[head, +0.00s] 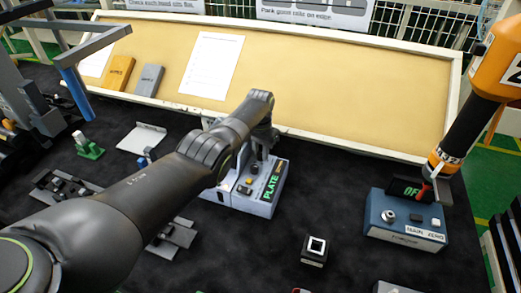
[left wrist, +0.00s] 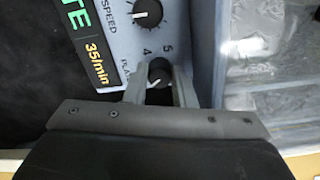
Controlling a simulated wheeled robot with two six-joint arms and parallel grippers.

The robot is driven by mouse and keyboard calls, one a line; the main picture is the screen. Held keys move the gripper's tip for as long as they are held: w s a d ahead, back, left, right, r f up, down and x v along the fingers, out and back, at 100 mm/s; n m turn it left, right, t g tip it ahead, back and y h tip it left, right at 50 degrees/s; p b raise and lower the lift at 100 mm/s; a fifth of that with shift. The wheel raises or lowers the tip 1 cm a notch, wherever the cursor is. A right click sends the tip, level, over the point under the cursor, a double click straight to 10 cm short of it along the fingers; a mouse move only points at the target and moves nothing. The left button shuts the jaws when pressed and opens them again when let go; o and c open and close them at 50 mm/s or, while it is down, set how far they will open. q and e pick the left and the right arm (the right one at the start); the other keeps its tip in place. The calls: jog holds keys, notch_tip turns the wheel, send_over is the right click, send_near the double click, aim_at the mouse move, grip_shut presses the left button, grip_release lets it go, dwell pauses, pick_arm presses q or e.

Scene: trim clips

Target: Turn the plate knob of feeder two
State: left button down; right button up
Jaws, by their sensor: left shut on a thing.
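A pale grey feeder box (head: 250,203) with a lit green PLATE display (head: 272,180) stands on the dark table. In the left wrist view its panel (left wrist: 120,48) shows a black SPEED knob (left wrist: 148,13) and, below it, a second black knob (left wrist: 159,72) by lettering that begins "PLA". My left gripper (left wrist: 160,82) is shut on this second knob, one finger on each side. The display reads 35/min. In the head view my arm hides part of the box and the knob. My right gripper is not in view.
A blue box (head: 405,222) with a display and buttons stands at right, below an orange hanging tool (head: 455,130). A small black block with a white square (head: 315,250) lies in front. A tan board (head: 290,75) borders the back.

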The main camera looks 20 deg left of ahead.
aim_at(261, 153)
pick_arm(q)
jog(key=n, duration=0.5)
jog(key=shift+n+p, duration=0.3)
jog(key=shift+p, duration=0.05)
dwell(0.4)
jog(key=c, duration=1.5)
grip_release()
jog(key=shift+r+p, duration=0.3)
jog(key=shift+r, duration=0.25)
notch_tip(261, 153, up, 5)
jog(key=shift+f+p, duration=0.1)
jog(key=shift+p, duration=0.45)
notch_tip(261, 153, up, 12)
jog(key=b, duration=0.2)
jog(key=shift+f+b, duration=0.25)
jog(key=shift+b, duration=0.1)
jog(key=shift+s+f, duration=0.1)
jog(key=shift+f, duration=0.05)
